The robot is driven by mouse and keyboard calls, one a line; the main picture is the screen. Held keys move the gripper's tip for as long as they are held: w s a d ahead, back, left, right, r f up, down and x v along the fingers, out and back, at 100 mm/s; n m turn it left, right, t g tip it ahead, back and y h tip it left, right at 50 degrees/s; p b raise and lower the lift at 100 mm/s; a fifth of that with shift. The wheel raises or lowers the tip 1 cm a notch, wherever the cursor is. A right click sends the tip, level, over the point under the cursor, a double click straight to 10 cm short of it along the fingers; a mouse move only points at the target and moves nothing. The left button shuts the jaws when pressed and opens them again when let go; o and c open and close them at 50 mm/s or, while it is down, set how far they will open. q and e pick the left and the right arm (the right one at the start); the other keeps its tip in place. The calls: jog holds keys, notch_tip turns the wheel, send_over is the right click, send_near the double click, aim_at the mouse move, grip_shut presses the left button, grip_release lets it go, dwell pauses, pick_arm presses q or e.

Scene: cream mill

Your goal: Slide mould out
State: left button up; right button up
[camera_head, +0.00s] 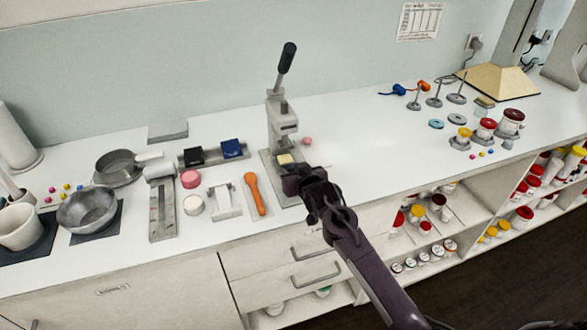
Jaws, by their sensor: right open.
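A grey hand press (275,125) with a raised lever and black handle stands on a base plate at the middle of the counter. A small pale yellow block (285,158), which looks like the mould, sits on the base under the press head. My right gripper (287,172) is open, just in front of the block at the base's near side. The gripper hides part of the base, and I cannot tell whether its fingers touch the block. My left gripper is not in view.
The counter between press and spools is clear.

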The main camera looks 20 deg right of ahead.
jog(key=shift+w+f, duration=0.25)
jog(key=shift+w, duration=0.3)
jog(key=shift+c, duration=0.4)
grip_shut()
